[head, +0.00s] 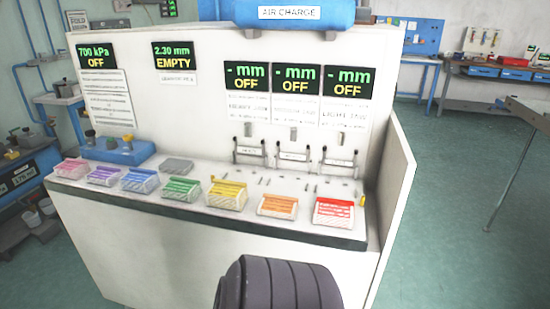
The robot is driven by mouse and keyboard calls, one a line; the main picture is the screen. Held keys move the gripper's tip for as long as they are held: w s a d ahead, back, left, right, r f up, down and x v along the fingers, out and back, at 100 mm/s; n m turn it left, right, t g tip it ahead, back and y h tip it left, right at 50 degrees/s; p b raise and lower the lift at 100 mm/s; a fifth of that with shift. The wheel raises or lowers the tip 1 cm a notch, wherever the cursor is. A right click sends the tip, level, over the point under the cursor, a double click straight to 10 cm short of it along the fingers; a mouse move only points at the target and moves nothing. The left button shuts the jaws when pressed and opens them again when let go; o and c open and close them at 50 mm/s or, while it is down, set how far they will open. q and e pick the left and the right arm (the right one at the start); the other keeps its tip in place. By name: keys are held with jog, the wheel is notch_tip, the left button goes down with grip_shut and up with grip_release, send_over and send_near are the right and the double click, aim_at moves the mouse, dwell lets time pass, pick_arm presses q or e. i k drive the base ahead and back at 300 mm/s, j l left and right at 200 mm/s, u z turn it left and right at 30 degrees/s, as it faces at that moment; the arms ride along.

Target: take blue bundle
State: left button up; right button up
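The blue bundle (140,181) lies in a small white tray on the dark-edged ledge of the white console, left of its middle. It stands between the purple bundle (105,175) on its left and the green bundle (176,189) on its right. Nothing covers it. Neither of my grippers can be made out in the head view. A dark ribbed rounded part shows at the bottom edge, in front of the console and well apart from the blue bundle; I cannot tell what it belongs to.
A pink bundle (70,168) lies at the row's left end; yellow (226,194), orange (278,207) and red (334,213) bundles lie to the right. A blue block with knobs (116,150) stands behind the purple and blue bundles. A side panel (395,205) closes the console's right.

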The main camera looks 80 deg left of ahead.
aim_at(140, 181)
jog(key=k+j+u, duration=0.1)
jog(key=u, duration=3.3)
